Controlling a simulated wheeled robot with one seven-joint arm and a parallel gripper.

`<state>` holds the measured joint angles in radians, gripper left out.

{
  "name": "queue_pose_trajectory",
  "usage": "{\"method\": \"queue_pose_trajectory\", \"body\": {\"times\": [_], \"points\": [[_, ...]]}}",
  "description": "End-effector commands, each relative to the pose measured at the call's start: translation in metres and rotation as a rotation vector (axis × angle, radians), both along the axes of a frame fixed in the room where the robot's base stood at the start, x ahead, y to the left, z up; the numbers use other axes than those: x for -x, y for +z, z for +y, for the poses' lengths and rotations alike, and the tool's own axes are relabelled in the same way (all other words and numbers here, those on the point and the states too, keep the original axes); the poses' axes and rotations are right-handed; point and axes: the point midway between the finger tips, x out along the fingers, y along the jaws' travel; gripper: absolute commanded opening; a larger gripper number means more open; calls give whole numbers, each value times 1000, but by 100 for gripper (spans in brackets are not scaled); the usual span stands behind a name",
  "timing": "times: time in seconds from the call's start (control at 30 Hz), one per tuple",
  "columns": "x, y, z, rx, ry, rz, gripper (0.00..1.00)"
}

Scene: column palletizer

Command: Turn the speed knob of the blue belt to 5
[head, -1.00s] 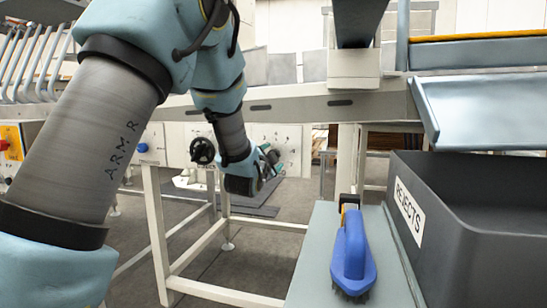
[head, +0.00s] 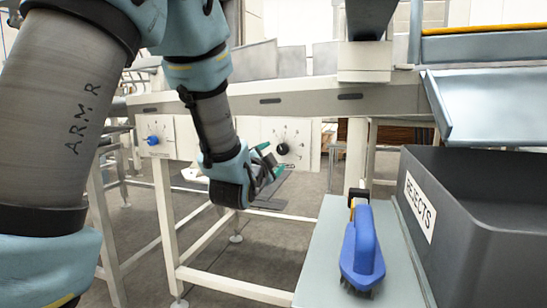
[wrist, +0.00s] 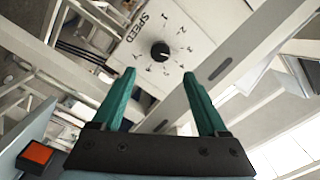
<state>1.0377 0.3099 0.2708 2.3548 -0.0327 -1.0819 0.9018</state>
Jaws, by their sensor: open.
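A black round knob (head: 283,148) sits on a pale panel below the conveyor frame, just beyond my gripper. The wrist view shows this knob (wrist: 160,51) with the word SPEED and a ring of numbers on the panel (wrist: 172,18). I cannot clearly read where its pointer stands. My gripper (head: 271,160) has green fingers, open and empty. In the wrist view, the fingertips (wrist: 159,74) are spread either side of the knob's line, apart from it. The belt's surface and colour are not clear.
A blue knob (head: 153,140) sits on another panel to the left. A blue brush (head: 361,245) lies on a grey surface (head: 325,238) at lower right, beside a dark REJECTS bin (head: 490,240). White frame legs stand below the conveyor.

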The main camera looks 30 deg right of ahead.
Motion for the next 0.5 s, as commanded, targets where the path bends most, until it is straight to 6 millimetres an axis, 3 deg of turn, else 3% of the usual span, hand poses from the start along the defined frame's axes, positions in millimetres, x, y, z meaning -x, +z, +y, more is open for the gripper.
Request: {"method": "queue_pose_trajectory", "body": {"times": [0.23, 0.5], "points": [[0, 7, 1, 246, 5, 242, 76], [5, 1, 8, 569, 4, 536, 76]]}}
